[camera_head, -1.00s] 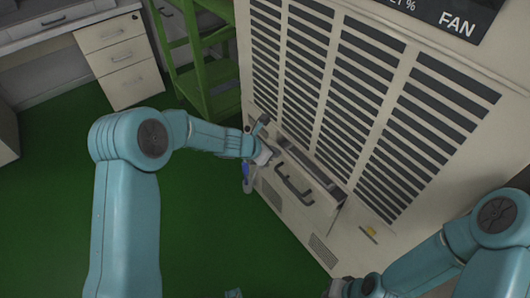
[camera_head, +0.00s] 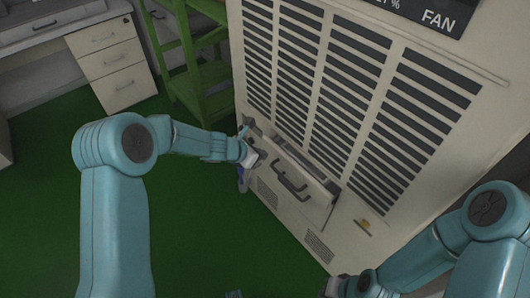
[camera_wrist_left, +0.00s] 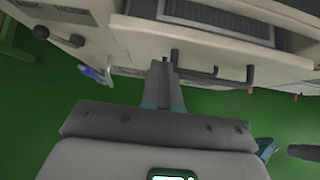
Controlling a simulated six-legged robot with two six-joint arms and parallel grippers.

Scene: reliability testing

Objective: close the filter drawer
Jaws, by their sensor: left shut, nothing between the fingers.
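The filter drawer (camera_head: 316,201) is a cream front with a dark bar handle (camera_head: 289,181), low on the large cabinet below its vents. It stands out from the cabinet, and a dark slot shows behind its top edge. In the left wrist view, the drawer front (camera_wrist_left: 200,38) is ahead, with the dark filter top (camera_wrist_left: 217,19) behind its rim. My left gripper (camera_head: 254,160) is shut and empty, at the left of the handle; its fingers also show in the left wrist view (camera_wrist_left: 164,68). My right gripper (camera_head: 336,287) is at the bottom edge, partly cut off; its jaws are unclear.
The vented cabinet (camera_head: 345,80) fills the right side. A green rack (camera_head: 195,70) stands left of it, and a white drawer unit (camera_head: 113,65) is further left. A blue-handled item (camera_head: 241,178) shows beside my left gripper. Green floor (camera_head: 200,240) lies open in front.

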